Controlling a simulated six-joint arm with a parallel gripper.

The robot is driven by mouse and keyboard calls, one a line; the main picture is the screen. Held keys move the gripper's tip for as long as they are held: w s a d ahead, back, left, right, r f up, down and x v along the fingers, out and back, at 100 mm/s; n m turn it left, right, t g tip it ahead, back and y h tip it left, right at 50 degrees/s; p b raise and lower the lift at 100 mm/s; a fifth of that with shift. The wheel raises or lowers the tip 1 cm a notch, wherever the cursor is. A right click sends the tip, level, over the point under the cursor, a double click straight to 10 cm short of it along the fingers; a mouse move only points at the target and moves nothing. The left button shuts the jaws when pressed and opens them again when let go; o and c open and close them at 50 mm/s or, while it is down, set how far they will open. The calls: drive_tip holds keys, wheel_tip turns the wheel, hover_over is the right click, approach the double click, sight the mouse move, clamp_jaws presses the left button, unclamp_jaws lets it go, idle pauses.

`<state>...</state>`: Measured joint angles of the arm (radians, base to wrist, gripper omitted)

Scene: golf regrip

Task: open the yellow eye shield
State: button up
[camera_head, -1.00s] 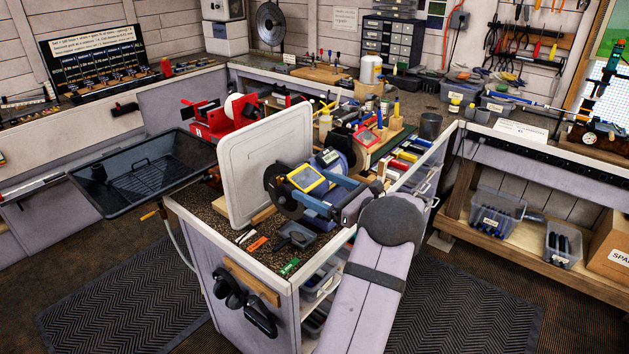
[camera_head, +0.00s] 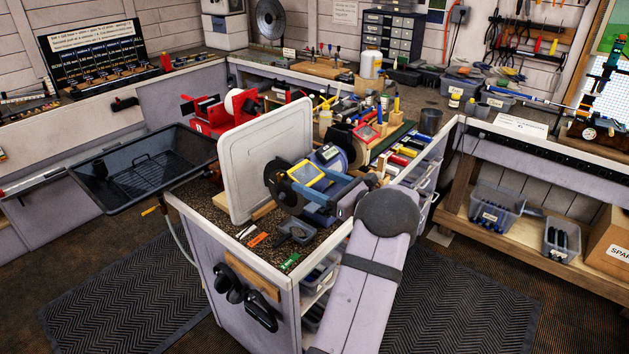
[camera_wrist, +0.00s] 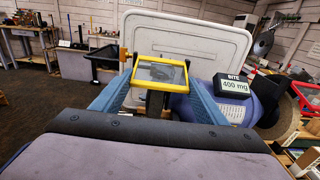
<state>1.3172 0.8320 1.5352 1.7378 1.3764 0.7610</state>
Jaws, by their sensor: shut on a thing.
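The yellow eye shield (camera_head: 305,173) is a clear pane in a yellow frame. It is mounted at the blue grinder (camera_head: 331,157), in front of a white upright panel (camera_head: 268,155). In the wrist view the shield (camera_wrist: 159,73) is tilted and stands between the tips of my two blue fingers. My gripper (camera_wrist: 160,67) is shut on the shield's frame, one finger at each side edge. The shield's hinge is hard to make out.
The white panel stands close behind the shield. A black tray (camera_head: 143,168) sits left of the bench. A small dark tray (camera_head: 296,231) and orange and green pieces lie on the bench front. A red vise (camera_head: 206,115) and several tools crowd the bench behind.

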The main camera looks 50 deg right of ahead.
sight(309, 176)
wheel_tip(309, 176, up, 3)
drive_tip(key=g+p, duration=0.3)
drive_tip(key=p, duration=0.2)
drive_tip(key=shift+s+f, duration=0.1)
drive_tip(key=r+g+p, duration=0.1)
drive_tip(key=p, duration=0.2)
drive_tip(key=r+g+p, duration=0.1)
drive_tip(key=g+p, duration=0.1)
drive_tip(key=shift+g+p, duration=0.3)
drive_tip(key=shift+p, duration=0.1)
drive_tip(key=g, duration=0.2)
drive_tip(key=w+r+g+p, duration=0.1)
drive_tip(key=g, duration=0.1)
drive_tip(key=shift+w+r, duration=0.2)
drive_tip(key=shift+w+r+g, duration=0.2)
drive_tip(key=shift+r+g, duration=0.05)
drive_tip(key=shift+g, duration=0.4)
drive_tip(key=shift+w+r+g, duration=0.2)
drive_tip(key=shift+g, duration=0.45)
drive_tip(key=shift+w+r+g, duration=0.3)
drive_tip(key=shift+w+g, duration=0.05)
drive_tip(key=shift+g, duration=0.55)
drive_tip(key=o, duration=1.5)
drive_tip(key=shift+s+f+t, duration=0.2)
drive_tip(key=shift+s+t, duration=0.15)
drive_tip(key=shift+t, duration=0.15)
